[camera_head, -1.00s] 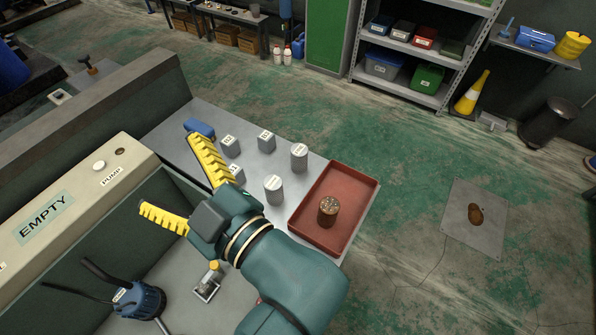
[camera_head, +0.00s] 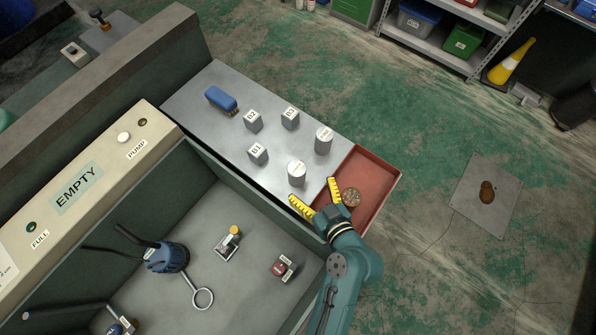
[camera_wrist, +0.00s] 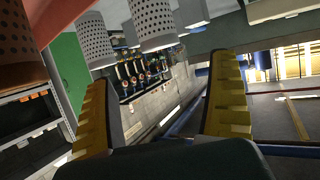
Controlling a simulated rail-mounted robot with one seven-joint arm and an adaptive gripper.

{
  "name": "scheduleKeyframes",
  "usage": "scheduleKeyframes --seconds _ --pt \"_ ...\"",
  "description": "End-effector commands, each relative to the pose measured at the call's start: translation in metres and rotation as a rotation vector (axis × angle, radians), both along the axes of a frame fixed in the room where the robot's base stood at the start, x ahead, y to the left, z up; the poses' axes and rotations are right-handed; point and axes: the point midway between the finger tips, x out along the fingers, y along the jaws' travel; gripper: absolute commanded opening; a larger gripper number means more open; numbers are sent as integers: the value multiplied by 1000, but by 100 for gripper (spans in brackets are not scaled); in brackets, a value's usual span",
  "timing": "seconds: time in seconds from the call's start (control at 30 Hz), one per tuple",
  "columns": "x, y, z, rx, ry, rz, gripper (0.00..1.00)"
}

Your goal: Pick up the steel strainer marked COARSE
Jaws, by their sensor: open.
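Two grey steel cylinders with labelled tops stand upright on the bench. The nearer strainer (camera_head: 297,176) is by the bench's front edge, and the farther strainer (camera_head: 324,143) is behind it to the right. Their labels are too small for me to read, so I cannot tell which is COARSE. In the wrist view two pale perforated cylinders, one strainer (camera_wrist: 95,42) and another strainer (camera_wrist: 155,25), hang at the top. My gripper (camera_head: 313,190) is open and empty, its yellow fingers just in front of the nearer strainer, apart from it.
A red tray (camera_head: 384,178) at the bench's right end holds a brown strainer (camera_head: 350,198), close to my right finger. Grey blocks B1 (camera_head: 258,156), B2 (camera_head: 253,123) and B3 (camera_head: 290,120) and a blue brush (camera_head: 221,99) stand left. A sunken basin (camera_head: 200,225) lies in front.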

Motion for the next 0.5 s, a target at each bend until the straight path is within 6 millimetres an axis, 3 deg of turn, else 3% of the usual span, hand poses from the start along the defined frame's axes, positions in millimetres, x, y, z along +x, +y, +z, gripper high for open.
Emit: scheduleKeyframes --seconds 0.1,0.5 --pt "24 12 -10 -1 -2 4 90" --pt "66 33 -42 -1 -1 3 90"
